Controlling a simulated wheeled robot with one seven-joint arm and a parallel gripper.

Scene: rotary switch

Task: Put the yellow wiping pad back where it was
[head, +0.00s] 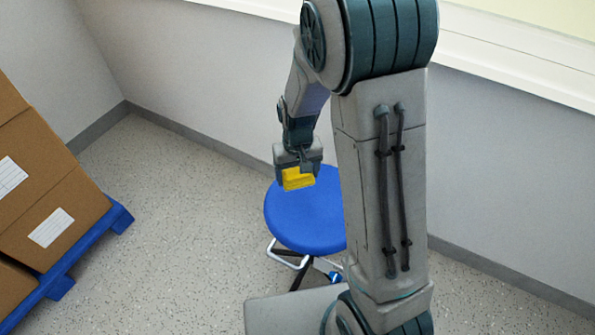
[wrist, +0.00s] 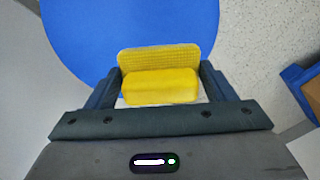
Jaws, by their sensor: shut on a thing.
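The yellow wiping pad (head: 298,179) is between the fingers of my gripper (head: 297,172). In the wrist view the yellow wiping pad (wrist: 160,82) sits crosswise between the two dark fingers of my gripper (wrist: 160,85), which are shut on its ends. The blue round stool seat (head: 310,225) is below and behind the pad in the head view. The blue seat (wrist: 85,40) also fills much of the wrist view's upper left. I cannot tell exactly how far the pad is above the seat.
Brown cardboard boxes (head: 50,215) stand on a blue pallet (head: 85,250) at the left. Grey walls (head: 200,70) meet behind the stool, with a white window sill (head: 500,50) at the upper right. The speckled floor (head: 180,200) between pallet and stool is clear.

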